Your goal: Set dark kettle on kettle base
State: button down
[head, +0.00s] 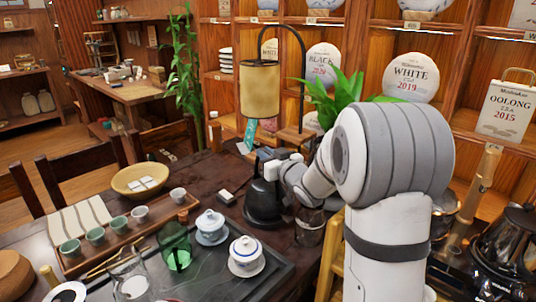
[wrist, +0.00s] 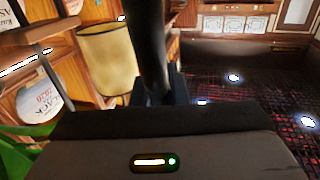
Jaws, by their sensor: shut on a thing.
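The dark kettle (head: 262,204) is upright at the right part of the dark table, beside the tea tray. My gripper (head: 276,158) is at the top of the kettle, shut on its handle. In the wrist view a dark bar (wrist: 150,45), which looks like the handle, runs up from between the jaws.
A tea tray (head: 272,276) with two lidded white cups and a green glass cup (head: 174,246) lies left of the kettle. A glass jar (head: 309,228) stands close at its right. A hanging lamp (head: 260,90) and plant (head: 335,98) are behind.

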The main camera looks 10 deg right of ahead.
jog(key=shift+f, duration=0.1)
jog(key=c, duration=1.7)
grip_release()
jog(key=shift+f, duration=0.2)
jog(key=b+v, duration=0.1)
jog(key=v, duration=1)
jog(key=shift+s+r, duration=0.1)
jog(key=shift+r, duration=0.1)
